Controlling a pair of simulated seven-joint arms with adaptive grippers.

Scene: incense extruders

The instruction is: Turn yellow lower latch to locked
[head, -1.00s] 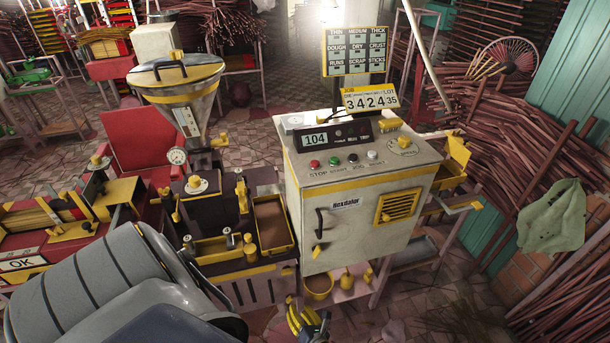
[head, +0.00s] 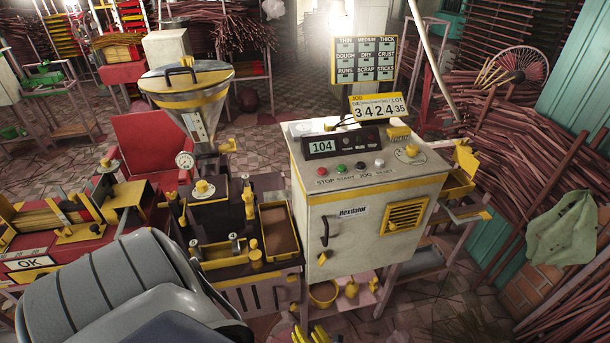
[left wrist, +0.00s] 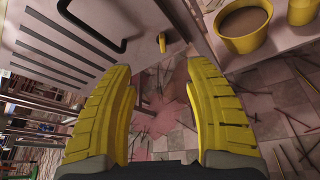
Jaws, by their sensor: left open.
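The yellow lower latch (head: 322,259) is a small knob on the front door of the pale cabinet (head: 345,245), below the dark door handle (head: 325,232). In the left wrist view the latch (left wrist: 162,42) shows between and beyond my fingertips, with the dark handle (left wrist: 95,28) to its left. My left gripper (head: 311,334) is at the bottom edge of the head view, below the cabinet door. Its yellow ribbed fingers (left wrist: 163,80) are spread wide with nothing between them, apart from the latch. My right gripper is not in view.
A shelf under the cabinet holds a yellow bowl (head: 323,294) and yellow tools. The bowl (left wrist: 243,22) is at the upper right of the wrist view. The extruder with its hopper (head: 190,90) stands left of the cabinet.

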